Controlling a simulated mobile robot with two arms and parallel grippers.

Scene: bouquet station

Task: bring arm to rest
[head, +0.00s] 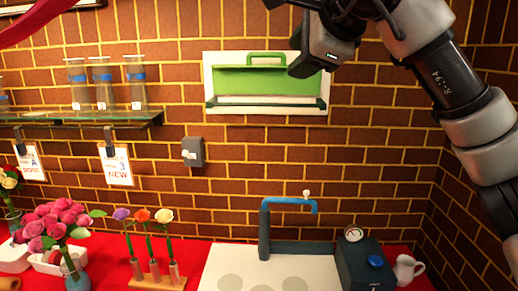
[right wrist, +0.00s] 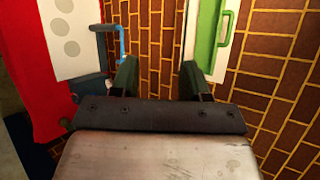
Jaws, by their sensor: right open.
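My right arm (head: 455,80) comes in from the upper right of the head view and is raised in front of the brick wall. Its wrist end is at the top centre, over the corner of the green wall panel (head: 250,80). In the right wrist view my right gripper (right wrist: 158,78) is open, with its two dark fingers apart and nothing between them but brick wall. The green panel's handle (right wrist: 226,28) shows to the right of the fingers. My left gripper is not in either view.
Below are a blue tap (head: 290,202), a white spotted board (head: 230,262), a dark gauge box (head: 362,262) and a white jug (head: 407,269). Flowers (head: 55,220) and a wooden stem holder (head: 158,281) stand left. A glass shelf (head: 80,119) holds several vases.

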